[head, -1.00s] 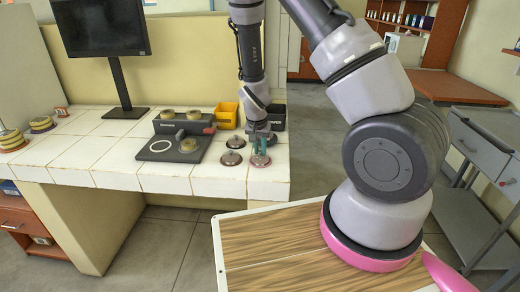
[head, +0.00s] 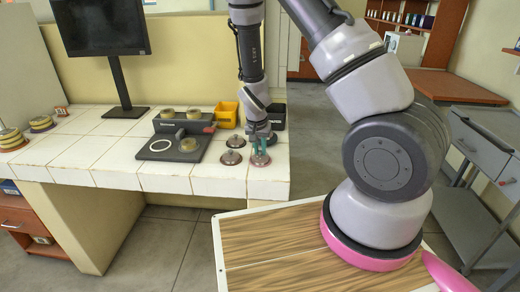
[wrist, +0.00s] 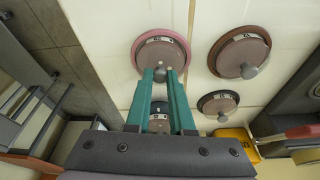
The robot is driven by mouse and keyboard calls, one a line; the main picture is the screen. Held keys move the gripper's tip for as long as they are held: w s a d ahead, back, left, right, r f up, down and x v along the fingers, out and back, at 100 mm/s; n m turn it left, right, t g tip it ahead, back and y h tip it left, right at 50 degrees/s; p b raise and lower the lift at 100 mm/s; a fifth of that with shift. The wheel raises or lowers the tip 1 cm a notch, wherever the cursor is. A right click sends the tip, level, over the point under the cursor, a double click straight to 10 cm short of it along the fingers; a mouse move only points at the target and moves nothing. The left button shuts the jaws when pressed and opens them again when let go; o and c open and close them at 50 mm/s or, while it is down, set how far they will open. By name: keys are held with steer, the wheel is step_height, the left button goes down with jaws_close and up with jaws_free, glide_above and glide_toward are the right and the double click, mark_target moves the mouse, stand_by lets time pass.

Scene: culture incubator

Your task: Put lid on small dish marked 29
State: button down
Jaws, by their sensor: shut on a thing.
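My gripper (wrist: 160,75) points down at the counter's front right corner, with its green fingers closed around the grey knob of a pink-rimmed round lid (wrist: 148,36). The same lid (head: 259,162) shows in the head view, at counter level; I cannot tell whether it is clear of the surface. A brown-rimmed lid (wrist: 240,52) and a dark-rimmed lid (wrist: 218,103) lie beside it, and another lid (wrist: 160,124) shows partly between the fingers. The labels are too small to read, so I cannot tell which dish is marked 29.
A yellow bin (head: 227,115) and a black bin (head: 279,120) stand behind.

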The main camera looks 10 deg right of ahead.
steer(key=shift+c, duration=1.1)
jaws_free()
steer(key=shift+r, duration=3.5)
jaws_close()
